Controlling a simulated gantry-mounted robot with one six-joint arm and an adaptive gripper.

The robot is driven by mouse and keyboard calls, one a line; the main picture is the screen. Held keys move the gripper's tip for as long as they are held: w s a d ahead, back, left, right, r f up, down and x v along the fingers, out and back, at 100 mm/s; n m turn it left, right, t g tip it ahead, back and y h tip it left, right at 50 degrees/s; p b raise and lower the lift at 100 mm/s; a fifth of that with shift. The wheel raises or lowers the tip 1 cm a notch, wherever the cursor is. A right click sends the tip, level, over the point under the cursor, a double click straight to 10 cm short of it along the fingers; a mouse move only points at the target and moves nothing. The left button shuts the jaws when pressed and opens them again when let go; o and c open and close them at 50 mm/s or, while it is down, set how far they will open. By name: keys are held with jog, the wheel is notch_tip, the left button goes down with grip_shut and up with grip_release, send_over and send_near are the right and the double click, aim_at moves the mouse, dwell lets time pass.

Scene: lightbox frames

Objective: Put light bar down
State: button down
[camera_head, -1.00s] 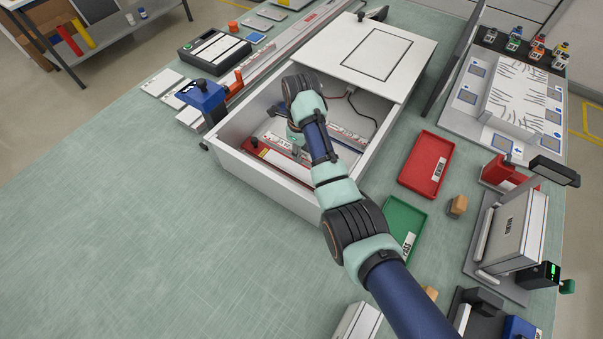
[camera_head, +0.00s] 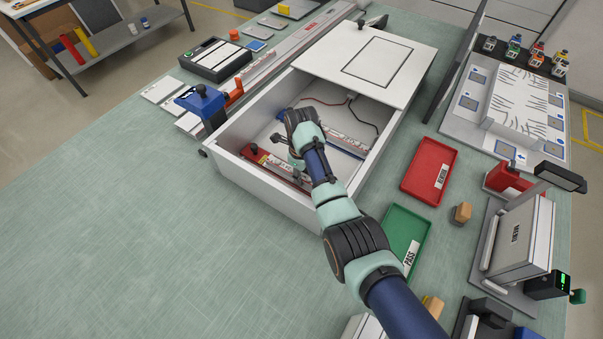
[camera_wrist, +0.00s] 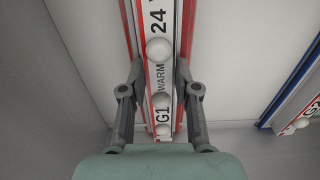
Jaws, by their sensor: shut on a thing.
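The light bar, a pale strip with red edges, round white lenses and "24 V WARM G1" print, shows in the wrist view (camera_wrist: 158,90). My gripper (camera_wrist: 160,72) is shut on it, one grey finger at each long side. In the head view my gripper (camera_head: 291,158) is down inside the white lightbox frame (camera_head: 262,195), towards its near wall. A red strip (camera_head: 280,168) lies along that wall, partly hidden by my gripper. I cannot tell whether the held bar touches the box floor.
A second bar with a blue edge (camera_wrist: 290,100) lies to the right in the box. A white panel (camera_head: 365,55) covers the box's far part, with red and dark wires below. Red (camera_head: 430,165) and green (camera_head: 405,232) trays stand to the right.

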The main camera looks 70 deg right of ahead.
jog(key=c, duration=0.8)
grip_release()
jog(key=shift+c, duration=0.2)
notch_tip(320, 180, up, 12)
jog(key=p, duration=0.3)
jog(key=shift+r, duration=0.2)
